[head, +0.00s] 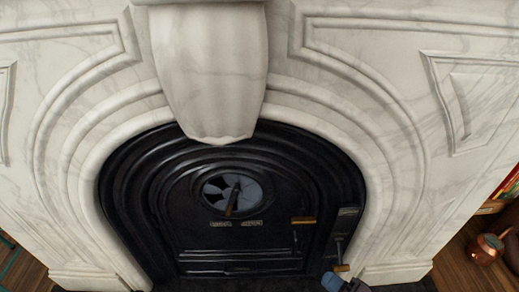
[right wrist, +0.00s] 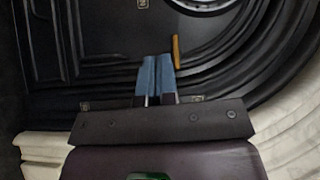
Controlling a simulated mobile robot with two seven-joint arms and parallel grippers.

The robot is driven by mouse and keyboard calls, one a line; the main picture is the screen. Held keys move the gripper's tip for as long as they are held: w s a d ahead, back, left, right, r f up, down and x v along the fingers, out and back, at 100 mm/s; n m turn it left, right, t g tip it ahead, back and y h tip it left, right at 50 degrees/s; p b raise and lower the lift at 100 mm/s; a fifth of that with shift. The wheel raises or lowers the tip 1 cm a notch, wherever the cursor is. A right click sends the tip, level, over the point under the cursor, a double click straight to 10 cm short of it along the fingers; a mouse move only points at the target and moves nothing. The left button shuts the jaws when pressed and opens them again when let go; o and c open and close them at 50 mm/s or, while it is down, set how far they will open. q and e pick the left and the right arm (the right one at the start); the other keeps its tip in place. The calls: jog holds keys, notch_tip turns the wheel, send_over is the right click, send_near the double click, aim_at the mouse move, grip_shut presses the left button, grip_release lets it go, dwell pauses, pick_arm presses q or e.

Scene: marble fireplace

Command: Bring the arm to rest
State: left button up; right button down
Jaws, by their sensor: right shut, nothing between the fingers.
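My right gripper (head: 333,281) shows at the bottom edge of the head view, low and right of centre, in front of the black fireplace front. Its blue fingers also show in the right wrist view (right wrist: 157,72), side by side and pressed together. The right gripper is shut with nothing between the fingers. Most of my right arm is out of the head view. My left gripper is in neither view.
A black fireplace insert (head: 180,245) with an oval window (head: 218,190) and brass-coloured handles (head: 303,220) stands ahead. A white marble surround (head: 395,150) frames it. A copper pot (head: 487,248) stands on the wooden floor (head: 455,270) at right.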

jog(key=w+d+r+n+g+h, duration=0.1)
jog(key=w+d+r+n, duration=0.15)
jog(key=d, duration=1.05)
jog(key=s+n+g+h, duration=0.3)
jog(key=s+n, duration=0.5)
jog(key=s, duration=0.9)
jog(key=s+r+n+h, duration=0.5)
jog(key=s+r+n, duration=0.55)
jog(key=s, duration=0.35)
jog(key=w+a+m+t+h, duration=0.1)
jog(key=a+m+t+h, duration=0.2)
jog(key=a+m, duration=0.45)
pick_arm(q)
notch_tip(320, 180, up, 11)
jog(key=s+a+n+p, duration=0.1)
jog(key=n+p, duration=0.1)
jog(key=p, duration=1.6)
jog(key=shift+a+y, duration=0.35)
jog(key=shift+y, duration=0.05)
pick_arm(e)
jog(key=s+d+r+m+h, duration=0.1)
jog(key=d+r+m, duration=0.2)
jog(key=r, duration=0.8)
jog(key=shift+m, duration=0.55)
